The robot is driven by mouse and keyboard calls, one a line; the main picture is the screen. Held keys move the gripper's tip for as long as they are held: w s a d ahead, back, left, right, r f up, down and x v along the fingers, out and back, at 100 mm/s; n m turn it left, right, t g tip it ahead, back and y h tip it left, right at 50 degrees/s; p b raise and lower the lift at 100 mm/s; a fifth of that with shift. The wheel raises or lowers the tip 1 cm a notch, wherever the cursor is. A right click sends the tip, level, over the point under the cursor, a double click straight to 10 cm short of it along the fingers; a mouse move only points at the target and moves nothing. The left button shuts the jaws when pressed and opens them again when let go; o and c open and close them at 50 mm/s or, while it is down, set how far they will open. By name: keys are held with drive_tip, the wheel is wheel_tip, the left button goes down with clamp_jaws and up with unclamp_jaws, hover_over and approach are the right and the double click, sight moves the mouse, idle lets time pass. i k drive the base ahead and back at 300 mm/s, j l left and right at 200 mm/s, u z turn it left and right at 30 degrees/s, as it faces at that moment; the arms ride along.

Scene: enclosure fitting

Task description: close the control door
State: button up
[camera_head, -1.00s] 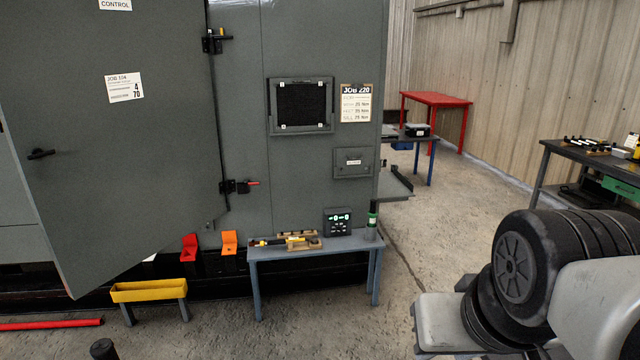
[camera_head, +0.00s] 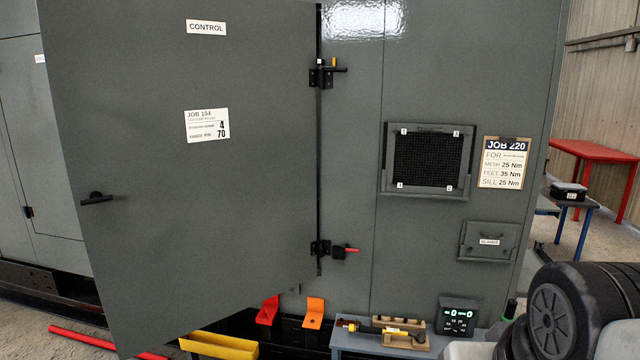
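The control door (camera_head: 250,190) is a large grey panel with a CONTROL label and a JOB 104 tag. It stands open, swung out from the enclosure on hinges (camera_head: 322,75) along its right edge. A black handle (camera_head: 97,199) sits near its free left edge. A lower hinge (camera_head: 321,248) has a small red-tipped piece beside it, and the upper one has a yellow-tipped piece. Part of my arm shows at the lower right, apart from the door. I cannot make out my gripper's fingers.
A small bench (camera_head: 365,343) with a torque tool (camera_head: 385,329) and a digital display box (camera_head: 458,316) stands right of the door. A yellow tray (camera_head: 218,345) and a red bar (camera_head: 95,340) lie low near the door's bottom edge. Orange and red brackets (camera_head: 313,312) sit below the enclosure.

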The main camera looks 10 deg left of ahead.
sight(197, 118)
drive_tip(key=i+u, duration=0.3)
drive_tip(key=u, duration=0.15)
drive_tip(key=i+l+u, duration=0.1)
drive_tip(key=i+u, duration=0.15)
drive_tip(key=u, duration=0.2)
drive_tip(key=i+l+u, duration=0.2)
drive_tip(key=u, duration=0.25)
drive_tip(key=i+l, duration=0.15)
drive_tip(key=i, duration=0.55)
drive_tip(key=i+l, duration=0.15)
drive_tip(key=i, duration=0.5)
drive_tip(key=i+u, duration=0.1)
drive_tip(key=u, duration=0.7)
drive_tip(key=i+l+u, duration=0.15)
drive_tip(key=u, duration=0.65)
drive_tip(key=l+u, duration=0.1)
drive_tip(key=u, duration=0.85)
